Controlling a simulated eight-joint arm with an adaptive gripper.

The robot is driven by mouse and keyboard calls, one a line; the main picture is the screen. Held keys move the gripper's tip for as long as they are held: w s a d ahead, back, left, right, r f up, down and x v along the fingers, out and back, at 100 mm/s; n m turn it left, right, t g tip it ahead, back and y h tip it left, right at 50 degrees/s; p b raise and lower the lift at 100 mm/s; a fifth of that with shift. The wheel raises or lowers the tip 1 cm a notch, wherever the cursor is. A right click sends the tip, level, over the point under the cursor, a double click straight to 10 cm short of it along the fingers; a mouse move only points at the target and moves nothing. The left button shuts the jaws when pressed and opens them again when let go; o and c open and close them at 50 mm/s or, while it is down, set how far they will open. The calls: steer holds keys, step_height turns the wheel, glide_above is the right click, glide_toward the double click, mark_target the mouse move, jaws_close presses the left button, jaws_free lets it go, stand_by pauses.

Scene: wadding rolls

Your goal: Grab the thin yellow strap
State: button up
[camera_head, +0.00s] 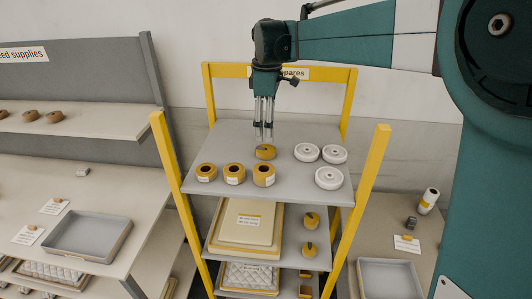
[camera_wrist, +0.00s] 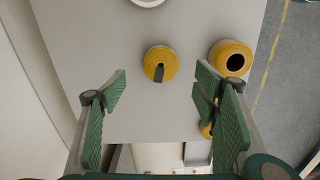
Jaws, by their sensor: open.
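A small yellow coil (camera_head: 265,152) with a dark end tab lies flat on the grey top shelf (camera_head: 225,142). It also shows in the wrist view (camera_wrist: 159,55), where its top face is plain and its dark tab points toward my gripper. This looks like the thin yellow strap, rolled up. My gripper (camera_head: 264,137) points down just above and behind it in the head view. In the wrist view my gripper (camera_wrist: 162,88) is open and empty, its green fingers spread wide to either side. The coil sits ahead of the gap, apart from both fingers.
Several hollow yellow-brown rolls stand nearby, including a labelled roll (camera_head: 263,175) in front of the coil. One hollow roll (camera_wrist: 231,46) is close right in the wrist view; another is partly behind the right finger. Yellow posts (camera_head: 366,165) bound the rack.

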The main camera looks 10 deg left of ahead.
mark_target(266, 149)
steer(key=shift+f, duration=0.2)
steer(key=shift+f, duration=1.3)
steer(key=shift+a+f+p, duration=0.15)
steer(key=shift+f+p, duration=0.1)
steer(key=shift+f, duration=1.05)
steer(key=shift+a+f+p, duration=0.1)
steer(key=shift+f+p, duration=0.15)
steer(key=shift+f, duration=1)
steer(key=shift+c, duration=0.3)
steer(key=c, duration=0.9)
